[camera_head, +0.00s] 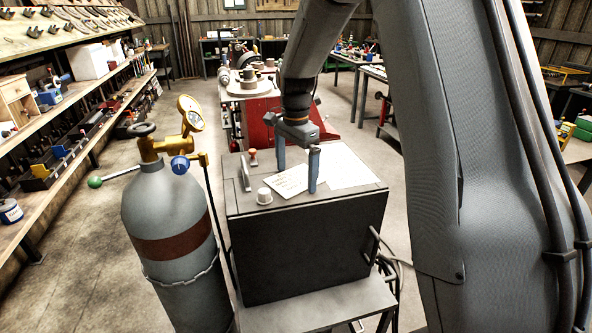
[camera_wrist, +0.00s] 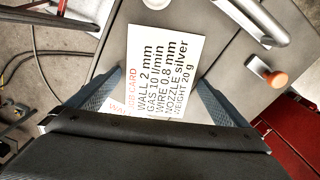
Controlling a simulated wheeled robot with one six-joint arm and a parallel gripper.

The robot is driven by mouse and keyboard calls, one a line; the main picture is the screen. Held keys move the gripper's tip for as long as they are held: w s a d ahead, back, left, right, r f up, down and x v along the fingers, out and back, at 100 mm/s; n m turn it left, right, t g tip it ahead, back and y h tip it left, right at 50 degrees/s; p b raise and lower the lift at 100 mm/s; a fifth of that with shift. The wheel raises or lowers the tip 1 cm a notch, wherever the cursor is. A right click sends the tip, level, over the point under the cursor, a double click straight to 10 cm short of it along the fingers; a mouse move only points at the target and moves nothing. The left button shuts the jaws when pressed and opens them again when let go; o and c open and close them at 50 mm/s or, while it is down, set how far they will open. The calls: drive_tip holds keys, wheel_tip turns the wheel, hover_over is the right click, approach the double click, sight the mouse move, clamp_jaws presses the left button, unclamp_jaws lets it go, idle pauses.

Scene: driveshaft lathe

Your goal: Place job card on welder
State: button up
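The welder (camera_head: 300,252) is a dark box with a grey top on a cart. The job card (camera_head: 284,186) is a white card lying on that top, apparently flat. In the wrist view the job card (camera_wrist: 163,60) reads wall, gas, wire, nozzle and weight values. My gripper (camera_head: 297,181) points down over the welder top, its blue-grey fingers spread apart. The job card lies between and beyond the fingers, with no visible grip on it. In the wrist view my gripper (camera_wrist: 153,88) hides the card's lower part.
A white sheet (camera_head: 348,168) with partly hidden red lettering lies beside the card. A white cup (camera_head: 264,196), a metal handle (camera_head: 245,173) and an orange-topped knob (camera_head: 253,156) are on the welder top. A gas cylinder (camera_head: 170,245) stands left; a red machine (camera_head: 258,123) is behind.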

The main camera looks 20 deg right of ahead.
sight(296, 179)
drive_tip(key=shift+r, duration=0.1)
wheel_tip(296, 179, up, 12)
drive_tip(key=b, duration=0.4)
idle(0.5)
